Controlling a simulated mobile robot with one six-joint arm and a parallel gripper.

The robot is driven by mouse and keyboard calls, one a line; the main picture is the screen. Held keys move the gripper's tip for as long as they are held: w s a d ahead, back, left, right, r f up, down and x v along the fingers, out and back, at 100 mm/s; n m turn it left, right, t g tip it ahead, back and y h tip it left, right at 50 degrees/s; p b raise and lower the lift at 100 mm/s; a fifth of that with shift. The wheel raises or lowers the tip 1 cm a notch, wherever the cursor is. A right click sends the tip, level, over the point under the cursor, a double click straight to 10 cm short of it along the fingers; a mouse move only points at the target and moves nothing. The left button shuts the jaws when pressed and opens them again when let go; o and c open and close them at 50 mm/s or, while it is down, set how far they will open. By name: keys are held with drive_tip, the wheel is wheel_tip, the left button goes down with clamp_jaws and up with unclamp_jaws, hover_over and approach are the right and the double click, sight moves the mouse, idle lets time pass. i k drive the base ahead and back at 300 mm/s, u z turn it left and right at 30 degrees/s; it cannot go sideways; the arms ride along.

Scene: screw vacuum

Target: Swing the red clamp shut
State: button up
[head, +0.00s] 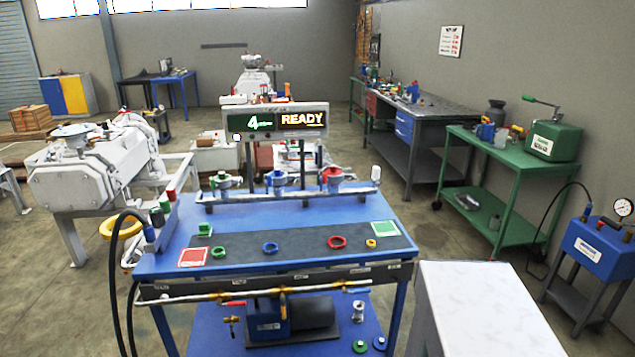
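A blue workbench (160,262) stands in the middle of the head view. A pale rail along its back carries three small vacuum fittings with coloured parts. The one with red, which looks like the red clamp (332,176), is the rightmost. The fitting with blue (276,180) is in the middle and the one with green (222,181) is at the left. The red clamp is too small here to tell whether it is open or shut. My gripper is not in view.
A dark mat on the bench holds green (219,252), blue (270,248), red (337,242) and small yellow (370,243) rings. A display reading READY (301,119) stands behind the rail. A white-topped block (485,300) is at the front right. Floor shows right of the bench.

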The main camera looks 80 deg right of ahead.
sight(327, 179)
drive_tip(key=z, duration=0.1)
drive_tip(key=i, duration=0.4)
drive_tip(key=z, duration=2.2)
drive_tip(key=i, duration=0.15)
drive_tip(key=u, duration=0.6)
